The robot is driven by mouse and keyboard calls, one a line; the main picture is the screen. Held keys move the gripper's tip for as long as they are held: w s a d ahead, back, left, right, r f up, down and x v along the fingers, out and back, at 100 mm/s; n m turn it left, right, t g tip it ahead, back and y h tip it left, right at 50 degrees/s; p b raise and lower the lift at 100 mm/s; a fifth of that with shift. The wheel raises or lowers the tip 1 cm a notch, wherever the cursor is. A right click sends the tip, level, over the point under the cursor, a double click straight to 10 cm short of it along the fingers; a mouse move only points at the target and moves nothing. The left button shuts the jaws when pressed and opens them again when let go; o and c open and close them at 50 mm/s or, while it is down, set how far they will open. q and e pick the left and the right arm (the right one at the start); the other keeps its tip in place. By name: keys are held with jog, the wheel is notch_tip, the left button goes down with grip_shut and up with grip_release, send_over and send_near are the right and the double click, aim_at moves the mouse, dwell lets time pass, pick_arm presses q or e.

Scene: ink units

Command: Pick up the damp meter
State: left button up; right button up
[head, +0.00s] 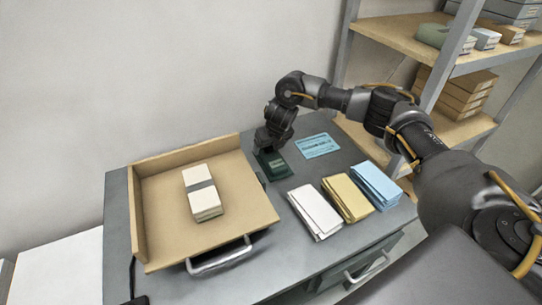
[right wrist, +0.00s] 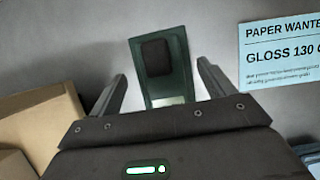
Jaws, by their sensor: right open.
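The damp meter, a dark green flat device with a black pad, lies on the grey desktop, right of the wooden tray; it shows in the head view (head: 275,165) and in the right wrist view (right wrist: 177,50). My right gripper (head: 267,148) is at the meter's far end in the head view. In the right wrist view my right gripper (right wrist: 162,72) is open, with its two fingers on either side of the meter. The meter appears between them, and I cannot tell if either finger touches it. My left gripper is not in view.
A wooden tray (head: 160,225) with a banded paper stack (head: 202,195) stands left of the meter. A blue printed card (head: 318,146) lies to the right. White (head: 315,212), yellow (head: 346,198) and blue (head: 376,186) stacks lie in front. Shelves (head: 395,35) stand at the right.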

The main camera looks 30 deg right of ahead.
aim_at(274, 159)
jog(key=shift+x, duration=1.35)
jog(key=shift+d, duration=0.1)
jog(key=c, duration=1.2)
jog(key=shift+r, duration=0.1)
jog(key=shift+r+b, duration=0.3)
jog(key=shift+r, duration=0.25)
jog(key=s+a+r+p, duration=0.1)
jog(key=s+r, duration=1)
jog(key=s, duration=0.3)
jog(key=shift+r, duration=0.4)
